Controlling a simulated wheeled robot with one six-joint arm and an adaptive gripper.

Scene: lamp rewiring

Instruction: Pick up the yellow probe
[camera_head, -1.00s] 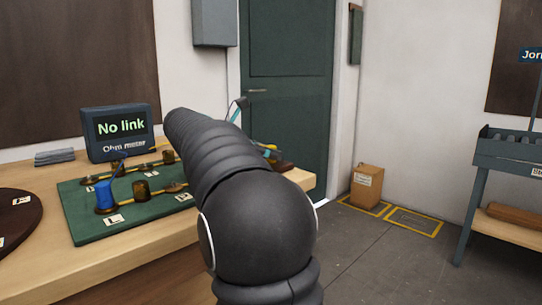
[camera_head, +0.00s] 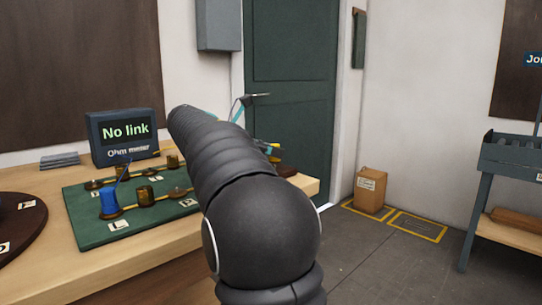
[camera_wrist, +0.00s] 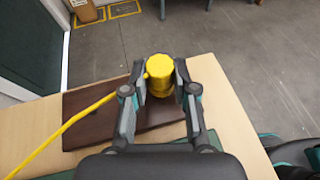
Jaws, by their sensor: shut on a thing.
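The yellow probe (camera_wrist: 159,66) is a ribbed yellow cylinder in the wrist view. My gripper (camera_wrist: 161,78) has one finger on each side of it and is shut on it. A yellow cable (camera_wrist: 75,122) runs from the probe down to the lower left. The probe appears above a dark brown pad (camera_wrist: 95,105) near the bench edge; whether it still touches the pad I cannot tell. In the head view my arm hides most of the gripper and the probe.
A green board (camera_head: 95,236) on the wooden bench (camera_head: 160,250) bears a blue probe (camera_head: 108,202) and several brass posts. The ohm meter (camera_head: 125,136) behind it reads "No link". A cardboard box (camera_head: 370,190) stands on the floor.

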